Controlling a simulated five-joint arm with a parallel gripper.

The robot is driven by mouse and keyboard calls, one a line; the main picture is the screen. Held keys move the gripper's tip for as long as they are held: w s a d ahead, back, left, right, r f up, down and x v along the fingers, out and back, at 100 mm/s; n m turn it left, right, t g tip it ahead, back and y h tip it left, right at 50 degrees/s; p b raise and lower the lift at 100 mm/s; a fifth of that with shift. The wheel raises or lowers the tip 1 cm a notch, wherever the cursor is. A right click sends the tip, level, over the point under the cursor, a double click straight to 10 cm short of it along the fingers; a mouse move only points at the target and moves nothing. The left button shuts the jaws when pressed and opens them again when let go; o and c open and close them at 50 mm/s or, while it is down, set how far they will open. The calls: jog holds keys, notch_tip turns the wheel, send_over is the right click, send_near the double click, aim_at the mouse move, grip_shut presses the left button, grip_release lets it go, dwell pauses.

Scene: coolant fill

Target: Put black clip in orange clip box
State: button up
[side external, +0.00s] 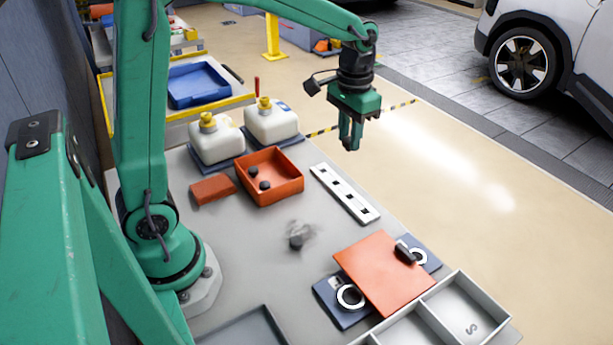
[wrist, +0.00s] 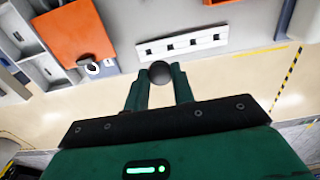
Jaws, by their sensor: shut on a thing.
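My gripper (side external: 350,146) hangs in the air beyond the table's far right edge, over the beige floor. In the wrist view my gripper's fingers (wrist: 160,90) are shut on a dark round black clip (wrist: 160,71) at their tips. The clip is hard to make out in the side view. The orange clip box (side external: 284,193) is an open tray on the table, left of and below my gripper in the side view, with two black clips (side external: 264,185) inside. A white strip (side external: 345,193) with several dark slots or clips lies between the box and the table edge.
Two white jugs (side external: 270,122) with yellow caps stand behind the box. An orange block (side external: 212,189) lies left of it. A blurred dark object (side external: 297,240) is mid-table. An orange panel (side external: 380,272) with a black handle and a grey compartment tray (side external: 463,305) fill the near right.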

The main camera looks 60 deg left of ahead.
jog(key=shift+a+f, duration=0.1)
dwell(0.5)
jog(key=s+a+f+n, duration=0.1)
jog(key=s+a+f, duration=0.1)
jog(key=a+f, duration=0.2)
jog(key=s+a+f+n, duration=0.2)
jog(key=s+a+f, duration=0.1)
jog(key=a, duration=0.8)
jog(key=s+a+f+n, duration=0.1)
jog(key=s+a+f, duration=0.1)
jog(key=a+f, duration=0.4)
jog(key=shift+s+a+n, duration=0.3)
jog(key=shift+a, duration=0.35)
jog(key=shift+f, duration=2.05)
jog(key=shift+f, duration=0.15)
jog(key=o, duration=0.7)
jog(key=shift+c, duration=0.2)
